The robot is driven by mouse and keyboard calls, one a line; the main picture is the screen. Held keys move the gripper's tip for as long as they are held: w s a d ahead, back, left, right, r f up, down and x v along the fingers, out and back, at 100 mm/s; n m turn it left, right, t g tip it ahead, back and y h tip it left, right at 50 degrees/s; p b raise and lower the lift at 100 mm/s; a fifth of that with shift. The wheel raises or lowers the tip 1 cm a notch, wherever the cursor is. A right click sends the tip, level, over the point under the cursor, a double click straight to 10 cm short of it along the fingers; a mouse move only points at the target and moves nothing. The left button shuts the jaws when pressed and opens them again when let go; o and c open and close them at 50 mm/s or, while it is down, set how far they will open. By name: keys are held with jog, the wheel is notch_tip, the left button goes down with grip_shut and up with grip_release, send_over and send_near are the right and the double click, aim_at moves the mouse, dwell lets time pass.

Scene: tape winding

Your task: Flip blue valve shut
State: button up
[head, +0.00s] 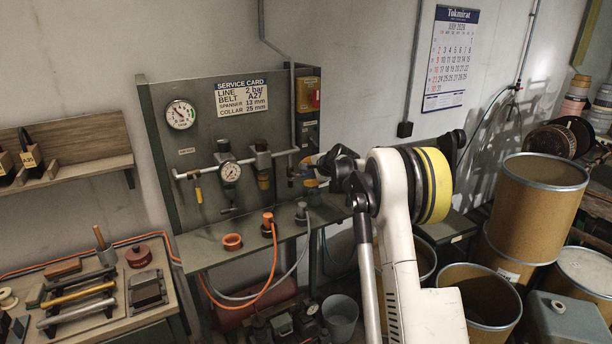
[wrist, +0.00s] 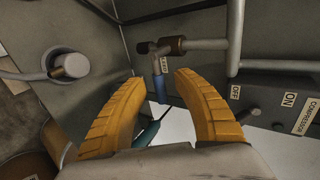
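The blue valve handle (wrist: 160,88) shows in the wrist view, pointing down the picture from a dark and brown valve body (wrist: 160,46) on a grey pipe (wrist: 207,44). The handle lies across the line of that pipe. A small white tag hangs by it. My gripper (wrist: 156,79) is open, with its two yellow fingers apart on either side of the handle's lower end in the picture. I see no clear contact, and the depth between them is hard to judge. In the head view my gripper (head: 309,172) is at the panel's right side, and my arm hides most of the valve.
The panel (head: 205,130) carries a pressure gauge (head: 181,114), a second gauge (head: 230,172) and a yellow-handled valve (head: 198,190). A shelf below holds an orange ring (head: 232,241) and hose fittings. An ON/OFF box (wrist: 270,102) is right in the wrist view. Brown drums (head: 535,205) stand right.

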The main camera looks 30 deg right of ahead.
jog(key=v, duration=1.2)
dwell(0.4)
jog(key=s+a+r+n+g+b, duration=0.25)
jog(key=s+a+n, duration=0.55)
jog(key=s+a, duration=1)
jog(key=s+a+f+n+b, duration=0.1)
jog(key=s+a+f+n, duration=0.2)
jog(key=s, duration=0.4)
jog(key=s+a+f+n+g, duration=0.1)
jog(key=s+a+f+n, duration=0.2)
jog(key=s, duration=0.5)
jog(key=s+a+f+n+b, duration=0.1)
jog(key=s+a+f+n, duration=0.2)
jog(key=s+a+f, duration=0.2)
jog(key=s, duration=0.3)
jog(key=shift+f+n+g+b, duration=0.3)
jog(key=shift+g, duration=0.05)
jog(key=shift+w, duration=0.1)
